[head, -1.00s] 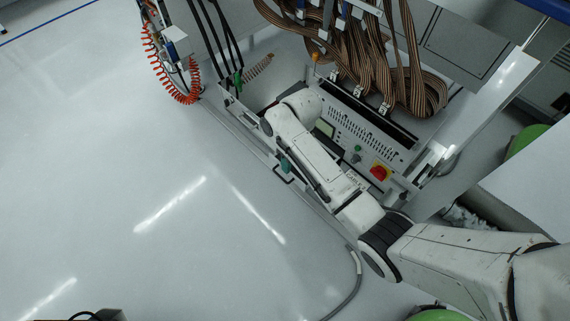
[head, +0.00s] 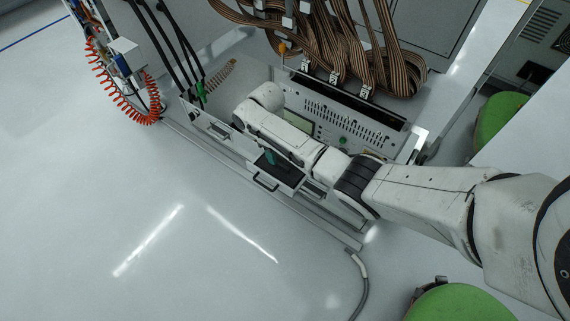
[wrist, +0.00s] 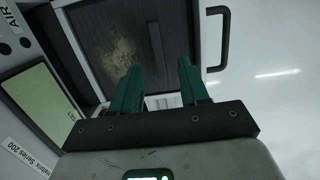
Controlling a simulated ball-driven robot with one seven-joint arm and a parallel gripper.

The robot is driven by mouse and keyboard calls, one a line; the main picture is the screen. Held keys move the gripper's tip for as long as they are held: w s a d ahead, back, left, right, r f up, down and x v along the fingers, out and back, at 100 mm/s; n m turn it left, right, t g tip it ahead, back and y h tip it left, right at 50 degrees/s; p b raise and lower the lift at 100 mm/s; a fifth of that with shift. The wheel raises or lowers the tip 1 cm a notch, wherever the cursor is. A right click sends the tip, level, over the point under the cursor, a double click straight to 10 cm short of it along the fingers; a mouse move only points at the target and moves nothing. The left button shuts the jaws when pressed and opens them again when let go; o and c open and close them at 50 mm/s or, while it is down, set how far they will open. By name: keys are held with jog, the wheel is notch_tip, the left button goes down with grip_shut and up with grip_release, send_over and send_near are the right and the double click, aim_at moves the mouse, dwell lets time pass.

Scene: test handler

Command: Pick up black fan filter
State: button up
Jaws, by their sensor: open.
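The black fan filter (wrist: 105,48) is a dark flat panel with a dusty brown patch, lying in a light-framed drawer with a black handle (wrist: 224,40) in the wrist view. In the head view the dark filter (head: 288,175) shows beside the handle (head: 265,182), partly hidden by my arm. My gripper (wrist: 158,64) has two green fingers, open with a gap between them, over the filter near one edge. Nothing shows between the fingers. I cannot tell whether the fingertips touch the filter. In the head view my gripper (head: 270,158) is mostly hidden by my arm.
The test handler's control panel (head: 345,125) lies behind my arm. Brown ribbon cables (head: 345,45) hang above it. A red coiled hose (head: 112,95) is at the left. A grey cable (head: 360,285) lies on the floor. The floor (head: 100,210) in front is mostly clear.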

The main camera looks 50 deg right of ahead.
aim_at(280, 163)
jog(key=f+b, duration=0.1)
jog(key=f, duration=0.1)
jog(key=s+f+b, duration=0.1)
jog(key=f+b, duration=0.1)
jog(key=f, duration=0.1)
jog(key=shift+d, duration=0.1)
grip_shut()
jog(key=shift+r, duration=0.1)
